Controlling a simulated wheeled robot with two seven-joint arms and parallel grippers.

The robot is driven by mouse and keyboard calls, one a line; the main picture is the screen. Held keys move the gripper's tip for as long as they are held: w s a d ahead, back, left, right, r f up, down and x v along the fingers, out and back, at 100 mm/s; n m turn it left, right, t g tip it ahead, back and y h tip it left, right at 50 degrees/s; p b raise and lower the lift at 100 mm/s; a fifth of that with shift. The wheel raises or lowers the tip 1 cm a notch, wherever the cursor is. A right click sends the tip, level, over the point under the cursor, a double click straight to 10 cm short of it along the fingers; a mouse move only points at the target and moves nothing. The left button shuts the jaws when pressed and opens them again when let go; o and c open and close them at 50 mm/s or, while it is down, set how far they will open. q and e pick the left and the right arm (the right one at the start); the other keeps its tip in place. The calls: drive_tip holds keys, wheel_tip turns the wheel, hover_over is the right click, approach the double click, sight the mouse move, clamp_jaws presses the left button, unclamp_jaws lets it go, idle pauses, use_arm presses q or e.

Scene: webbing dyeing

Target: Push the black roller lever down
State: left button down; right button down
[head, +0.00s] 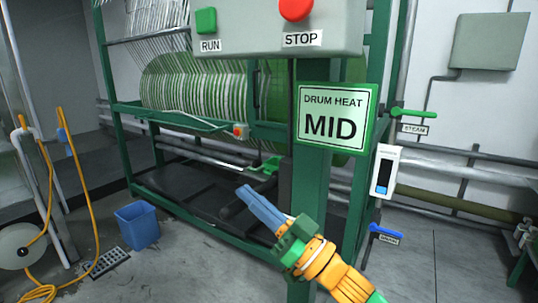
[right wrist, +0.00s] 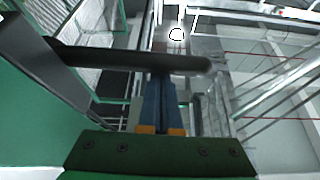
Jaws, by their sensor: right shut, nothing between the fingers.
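The black roller lever (right wrist: 115,57) is a dark round bar crossing the upper part of the right wrist view. My right gripper (head: 244,192) has blue fingers, closed together and empty, beside the lever. In the right wrist view the fingertips (right wrist: 163,78) meet the bar's lower outline near its rounded right end; I cannot tell whether they touch it. My left gripper is out of view.
A green post carries the drum heat sign (head: 337,118), reading MID, below the RUN and STOP box (head: 270,28). The striped webbing drum (head: 195,90) stands behind. A white gauge (head: 384,171) is right of the post. A blue bucket (head: 138,224) stands on the floor at left.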

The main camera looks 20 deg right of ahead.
drive_tip(key=shift+s+f+n+g+y+b, duration=0.1)
drive_tip(key=shift+f+n+g+y+b, duration=0.35)
drive_tip(key=shift+n, duration=0.45)
drive_tip(key=shift+s+f, duration=0.1)
drive_tip(key=shift+f, duration=0.1)
